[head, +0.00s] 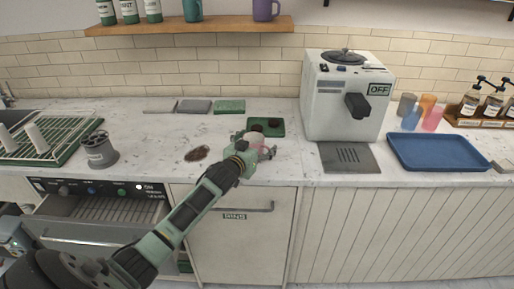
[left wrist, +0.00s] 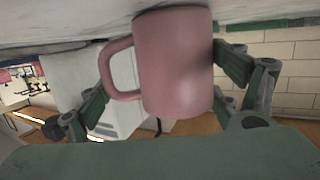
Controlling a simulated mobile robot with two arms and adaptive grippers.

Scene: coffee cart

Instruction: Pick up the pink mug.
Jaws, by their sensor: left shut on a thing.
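The pink mug (left wrist: 178,62) fills the middle of the left wrist view, with its handle on the left. In the head view the mug (head: 259,141) is partly hidden behind my left gripper, near the front edge of the counter. My left gripper (head: 262,153) is shut on it. One finger is against the mug's body and the other is at the handle side. The mug's end is close to the counter surface; I cannot tell whether it touches. My right gripper is not in view.
A green tray (head: 278,129) with dark round items lies just behind the mug. A white coffee machine (head: 335,100) stands to the right, with a blue tray (head: 440,167) beyond. A brown spill (head: 196,154) lies to the left. An open drawer (head: 105,208) is below the counter.

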